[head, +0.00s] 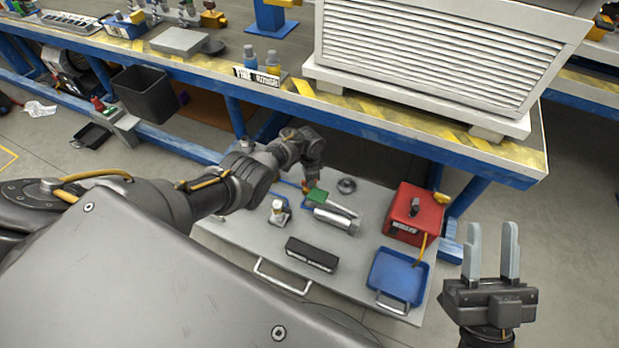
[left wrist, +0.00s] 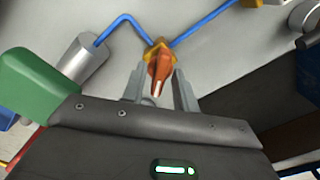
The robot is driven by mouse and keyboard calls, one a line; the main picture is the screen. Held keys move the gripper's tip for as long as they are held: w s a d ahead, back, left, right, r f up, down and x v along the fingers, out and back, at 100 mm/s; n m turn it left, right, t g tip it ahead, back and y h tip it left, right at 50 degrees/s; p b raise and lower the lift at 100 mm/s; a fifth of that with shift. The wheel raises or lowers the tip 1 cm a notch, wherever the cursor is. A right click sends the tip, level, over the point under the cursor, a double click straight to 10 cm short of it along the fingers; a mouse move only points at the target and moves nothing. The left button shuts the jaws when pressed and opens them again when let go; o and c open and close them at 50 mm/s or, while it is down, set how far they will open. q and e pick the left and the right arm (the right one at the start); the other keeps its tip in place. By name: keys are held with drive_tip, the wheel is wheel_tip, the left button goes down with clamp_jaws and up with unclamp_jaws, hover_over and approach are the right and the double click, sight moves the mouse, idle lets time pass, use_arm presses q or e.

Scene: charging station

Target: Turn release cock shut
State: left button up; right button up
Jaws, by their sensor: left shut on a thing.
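The release cock (left wrist: 160,68) has an orange handle on a yellow body, with blue pipes running off both sides in the left wrist view. My left gripper (left wrist: 160,92) has its fingers on either side of the orange handle and is shut on it. In the head view my left gripper (head: 310,184) is at the back of the grey plate, and the cock is mostly hidden there. My right gripper (head: 493,250) is raised at the right, with its two fingers apart and nothing between them.
The grey plate (head: 235,240) carries a green-ended cylinder (head: 335,216), a black block (head: 312,254), a red box (head: 413,212) and a blue tray (head: 398,275). A workbench edge (head: 400,140) runs above and behind the left gripper. A black bin (head: 146,94) stands at the left.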

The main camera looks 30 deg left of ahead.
use_arm(q)
drive_tip(key=m, duration=0.4)
drive_tip(key=shift+b, duration=0.35)
drive_tip(key=shift+m, duration=1.2)
drive_tip(key=shift+m+b, duration=0.35)
drive_tip(key=shift+m, duration=0.25)
use_arm(e)
drive_tip(key=d+t, duration=0.1)
drive_tip(key=s+r+t, duration=0.1)
drive_tip(key=shift+d+r+m+t, duration=0.2)
drive_tip(key=shift+d+m+t, duration=0.1)
drive_tip(key=shift+d+t, duration=0.1)
drive_tip(key=shift+d+r, duration=0.1)
drive_tip(key=shift+r, duration=0.05)
use_arm(q)
drive_tip(key=o, duration=0.6)
drive_tip(key=shift+r, duration=0.15)
